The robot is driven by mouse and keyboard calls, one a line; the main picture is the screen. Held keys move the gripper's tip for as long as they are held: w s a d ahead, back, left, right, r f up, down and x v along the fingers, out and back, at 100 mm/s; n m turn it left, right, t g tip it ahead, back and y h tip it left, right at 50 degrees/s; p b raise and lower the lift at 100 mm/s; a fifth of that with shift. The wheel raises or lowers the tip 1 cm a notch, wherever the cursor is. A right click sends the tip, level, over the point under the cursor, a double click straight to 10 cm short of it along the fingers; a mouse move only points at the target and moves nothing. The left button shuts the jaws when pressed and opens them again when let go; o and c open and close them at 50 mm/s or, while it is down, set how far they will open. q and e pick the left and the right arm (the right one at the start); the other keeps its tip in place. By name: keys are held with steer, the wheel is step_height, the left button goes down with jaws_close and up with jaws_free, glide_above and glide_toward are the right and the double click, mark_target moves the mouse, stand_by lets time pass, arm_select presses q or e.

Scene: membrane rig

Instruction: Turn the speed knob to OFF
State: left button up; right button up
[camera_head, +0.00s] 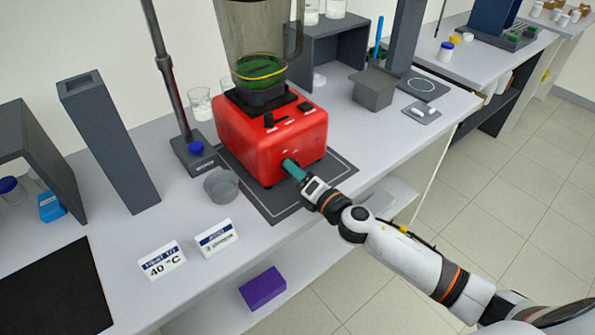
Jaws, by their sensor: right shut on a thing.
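A red blender base (254,146) stands on a dark mat on the bench, with its clear jar (258,40) on top holding something green. My right gripper (290,166) reaches in from the lower right and has its teal fingers at the lower front face of the red base. It is shut on the speed knob, which the fingers hide, so the knob's pointer and setting cannot be read. Black switches (306,106) show on the base's top front edge. My left gripper is not in view.
A grey bowl (221,187) sits left of the mat (333,174). A stand (196,153) with a tall pole is just behind it. Two label cards (163,261) stand at the front left. A grey box (374,90) is at the back right. The floor at right is clear.

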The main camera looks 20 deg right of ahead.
steer(key=o, duration=1)
steer(key=b+v, duration=0.3)
steer(key=v, duration=0.9)
